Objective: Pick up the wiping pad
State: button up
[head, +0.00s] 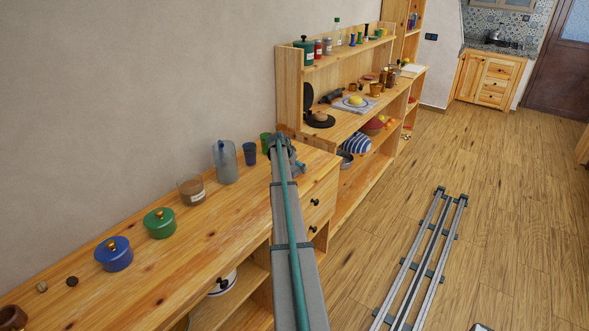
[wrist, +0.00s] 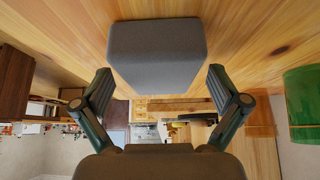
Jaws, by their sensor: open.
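A dark grey block, which looks like the wiping pad (wrist: 155,48), sits against the wooden counter top (wrist: 245,28) in the upper middle of the wrist view. My gripper (wrist: 160,84) is open, with one finger on each side of the pad's near end. Gaps show between the pad and both fingertips, and nothing is gripped. How deep the pad lies between the fingers is hard to tell. In the head view my gripper (head: 282,146) is at the far end of the near counter, and my arm hides the pad there.
A green cup (wrist: 303,104) stands right of the pad in the wrist view. In the head view, a blue cup (head: 249,153), pitcher (head: 225,162), jar (head: 191,189), green pot (head: 160,223) and blue pot (head: 114,253) line the wall. The counter's front strip (head: 190,270) is clear.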

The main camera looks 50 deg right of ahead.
jog(key=c, duration=1)
jog(key=shift+r, duration=0.1)
jog(key=shift+c, duration=0.2)
jog(key=shift+r+b, duration=0.3)
jog(key=shift+r, duration=0.45)
jog(key=s+a+r+b, duration=0.1)
jog(key=r, duration=0.1)
jog(key=s+a+r+b, duration=0.1)
jog(key=a+r, duration=0.1)
jog(key=s+a+r+b, duration=0.1)
jog(key=r, duration=0.2)
jog(key=shift+a, duration=0.25)
jog(key=s+a+r+b, duration=0.2)
jog(key=s+a+r, duration=0.2)
jog(key=a, duration=0.3)
jog(key=shift+s+r, duration=0.2)
jog(key=shift+s, duration=0.4)
